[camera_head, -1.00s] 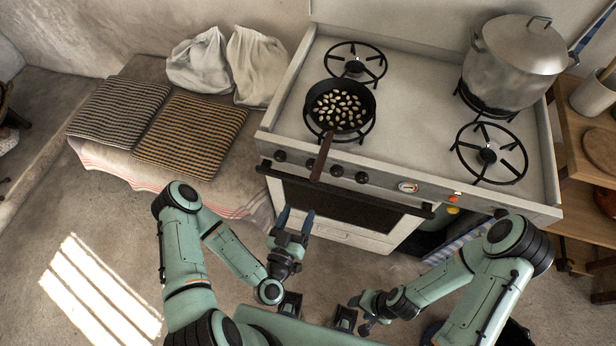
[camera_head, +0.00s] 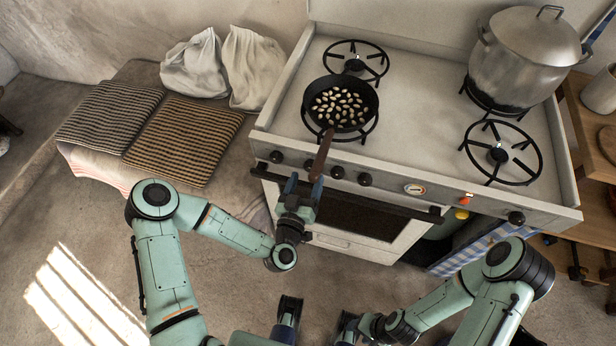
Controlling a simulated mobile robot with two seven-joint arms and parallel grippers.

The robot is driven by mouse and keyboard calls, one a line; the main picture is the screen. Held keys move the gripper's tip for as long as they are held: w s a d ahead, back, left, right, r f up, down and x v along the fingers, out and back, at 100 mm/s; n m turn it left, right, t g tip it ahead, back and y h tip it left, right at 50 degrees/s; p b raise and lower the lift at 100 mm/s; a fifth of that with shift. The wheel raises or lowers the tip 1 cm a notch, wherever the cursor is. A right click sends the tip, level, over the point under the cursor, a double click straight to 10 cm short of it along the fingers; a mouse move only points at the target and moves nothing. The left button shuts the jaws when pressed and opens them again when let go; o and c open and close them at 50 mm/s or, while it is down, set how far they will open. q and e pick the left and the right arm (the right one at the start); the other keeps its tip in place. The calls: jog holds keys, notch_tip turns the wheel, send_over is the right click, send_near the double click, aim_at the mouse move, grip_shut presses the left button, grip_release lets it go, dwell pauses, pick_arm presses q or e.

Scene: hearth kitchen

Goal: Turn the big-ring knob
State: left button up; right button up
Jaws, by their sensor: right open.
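The stove's front panel (camera_head: 440,190) carries several black knobs: one at the far left (camera_head: 276,157), one beside the pan handle (camera_head: 309,164), two further right (camera_head: 337,172) (camera_head: 365,179), and one alone at the far right (camera_head: 516,217). I cannot tell which is the big-ring knob. My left gripper (camera_head: 305,182) is open, its blue fingers apart just below the panel and close to the pan handle's end. It appears empty, and contact with a knob cannot be made out. My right gripper (camera_head: 358,324) is low in the picture, away from the stove, small and partly hidden.
A black pan (camera_head: 357,114) with pale pieces sits on the front left burner, its brown handle (camera_head: 322,155) overhanging the panel. A large lidded pot (camera_head: 510,70) stands at the back right. A gauge (camera_head: 414,189) and a lit orange light (camera_head: 468,197) are on the panel. Striped cushions (camera_head: 185,140) lie left.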

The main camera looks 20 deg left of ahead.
pick_arm(q)
jog(key=shift+w, duration=1.1)
jog(key=c, duration=1.1)
jog(key=shift+o, duration=0.2)
jog(key=shift+n, duration=0.3)
jog(key=n+b, duration=0.1)
jog(key=n, duration=0.5)
jog(key=shift+d, duration=0.15)
jog(key=n, duration=0.3)
jog(key=shift+r+n, duration=0.1)
jog(key=shift+n, duration=0.3)
jog(key=shift+r+n+b, duration=0.1)
jog(key=shift+n+b, duration=0.25)
jog(key=shift+n, duration=1.35)
